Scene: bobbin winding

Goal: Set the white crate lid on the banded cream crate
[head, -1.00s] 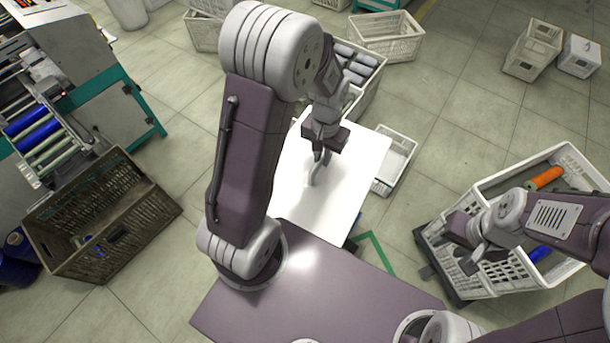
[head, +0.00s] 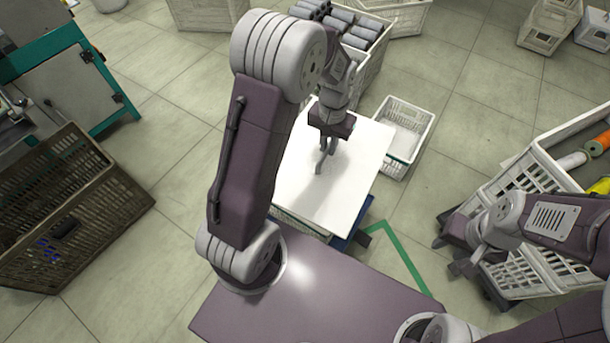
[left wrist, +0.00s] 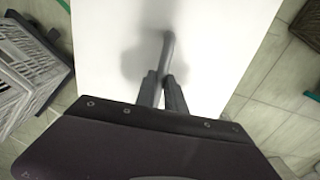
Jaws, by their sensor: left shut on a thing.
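The white crate lid (head: 352,187) is a flat white panel with a grey upright handle (head: 322,160). My left gripper (head: 326,138) is shut on that handle. The left wrist view shows the fingers (left wrist: 162,92) at the handle, with the white lid (left wrist: 215,45) filling the middle. Below the lid's near edge, part of a light slatted crate (head: 300,224) shows, mostly hidden. I cannot tell whether it is banded or touches the lid. A small light crate with a green band (head: 397,158) stands right of the lid. My right gripper (head: 456,247) looks open and empty by the right crate.
A large white crate (head: 530,180) with coloured bobbins stands at the right. A crate of grey bobbins (head: 372,62) is behind the lid. A brown basket (head: 100,225) lies at the left near a machine (head: 65,85). Tiled floor is open at the left and upper right.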

